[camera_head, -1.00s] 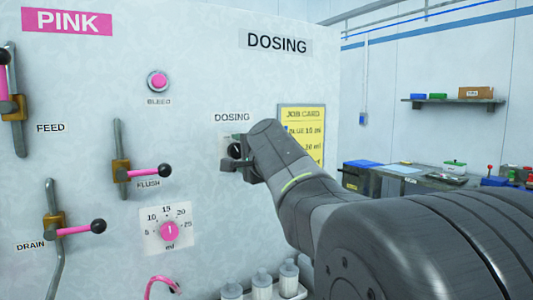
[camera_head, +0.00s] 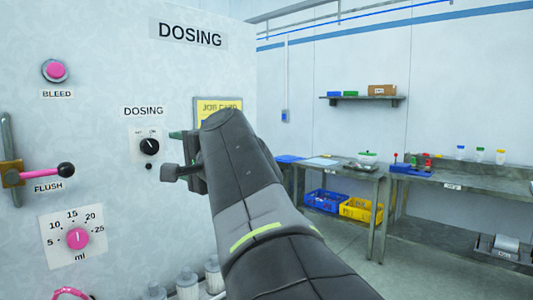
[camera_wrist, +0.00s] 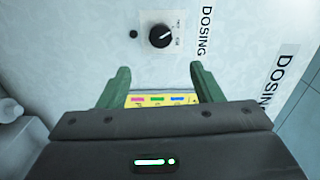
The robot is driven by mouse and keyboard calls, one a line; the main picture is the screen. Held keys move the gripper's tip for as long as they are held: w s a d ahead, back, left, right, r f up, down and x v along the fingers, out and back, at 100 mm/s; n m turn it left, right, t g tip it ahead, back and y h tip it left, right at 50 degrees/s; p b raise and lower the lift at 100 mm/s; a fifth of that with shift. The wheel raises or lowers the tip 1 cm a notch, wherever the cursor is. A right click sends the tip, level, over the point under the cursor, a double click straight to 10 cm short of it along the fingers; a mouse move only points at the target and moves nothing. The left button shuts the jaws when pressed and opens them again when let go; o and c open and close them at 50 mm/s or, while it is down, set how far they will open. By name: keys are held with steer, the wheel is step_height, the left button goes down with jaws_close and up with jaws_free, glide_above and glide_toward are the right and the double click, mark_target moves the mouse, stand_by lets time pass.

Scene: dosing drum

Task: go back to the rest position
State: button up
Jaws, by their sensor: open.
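My gripper (camera_head: 180,152) is in front of the white dosing panel, just right of the black dosing knob (camera_head: 149,146), and apart from it. In the wrist view my gripper (camera_wrist: 160,82) shows its two green fingers spread wide with nothing between them. The dosing knob (camera_wrist: 162,36) shows beyond the fingertips, on its white plate. The yellow job card (camera_head: 216,108) is partly hidden behind my arm; its coloured lines show between the fingers in the wrist view.
The panel also carries the pink bleed button (camera_head: 56,70), the flush lever (camera_head: 66,170) and the ml dial (camera_head: 78,237). White bottles (camera_head: 187,285) stand low by the panel. A workbench (camera_head: 460,186) and a wall shelf (camera_head: 362,99) are at the right, with open floor before them.

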mark_target(153, 147)
steer(key=p+x, duration=0.2)
steer(key=x, duration=1.2)
steer(key=shift+d, duration=0.1)
steer(key=shift+d, duration=0.1)
